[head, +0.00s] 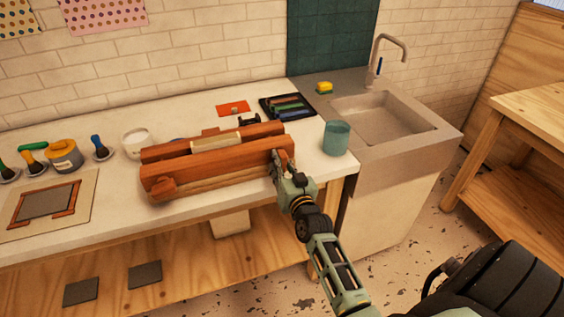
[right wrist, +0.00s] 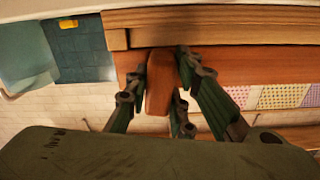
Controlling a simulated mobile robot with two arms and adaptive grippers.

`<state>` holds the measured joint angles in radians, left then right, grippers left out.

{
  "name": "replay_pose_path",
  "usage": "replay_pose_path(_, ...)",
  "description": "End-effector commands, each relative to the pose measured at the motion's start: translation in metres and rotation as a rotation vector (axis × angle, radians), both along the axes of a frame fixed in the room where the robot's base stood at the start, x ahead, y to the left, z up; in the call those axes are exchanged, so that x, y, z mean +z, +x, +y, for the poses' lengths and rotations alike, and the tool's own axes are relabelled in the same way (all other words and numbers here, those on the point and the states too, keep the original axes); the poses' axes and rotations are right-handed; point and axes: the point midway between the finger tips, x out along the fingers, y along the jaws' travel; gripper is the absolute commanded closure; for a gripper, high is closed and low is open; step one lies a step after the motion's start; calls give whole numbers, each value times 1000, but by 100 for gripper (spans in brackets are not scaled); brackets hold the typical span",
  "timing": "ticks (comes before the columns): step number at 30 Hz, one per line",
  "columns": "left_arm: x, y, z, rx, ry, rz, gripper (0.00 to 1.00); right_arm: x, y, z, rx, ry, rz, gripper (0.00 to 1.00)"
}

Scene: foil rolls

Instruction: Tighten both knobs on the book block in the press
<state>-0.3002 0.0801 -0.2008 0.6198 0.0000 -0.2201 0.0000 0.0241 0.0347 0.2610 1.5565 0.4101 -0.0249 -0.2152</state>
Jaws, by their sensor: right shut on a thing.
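The wooden press (head: 212,165) stands on the white counter, with the pale book block (head: 217,142) clamped between its two beams. The left knob (head: 163,188) sticks out of the front beam at its left end. The right knob (head: 285,156) is at the right end, mostly covered by my right gripper (head: 280,160). In the right wrist view the right knob (right wrist: 160,82) sits between the green fingers of my right gripper (right wrist: 163,95), which is shut on it. The press beam (right wrist: 220,60) fills the upper right there. My left gripper is not in view.
A teal cup (head: 337,138) stands close to the right of the press. Behind are a dark tray (head: 287,106) and an orange-red sheet (head: 233,108). A white pot (head: 137,143) and brushes stand left. The sink (head: 385,115) is at the right.

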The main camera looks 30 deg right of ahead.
Motion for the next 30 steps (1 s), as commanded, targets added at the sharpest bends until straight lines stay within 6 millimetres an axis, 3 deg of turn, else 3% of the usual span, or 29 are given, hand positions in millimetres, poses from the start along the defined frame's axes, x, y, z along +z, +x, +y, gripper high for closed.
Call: replay_pose_path(30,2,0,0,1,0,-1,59,0,0,0,-7,935,-243,100)
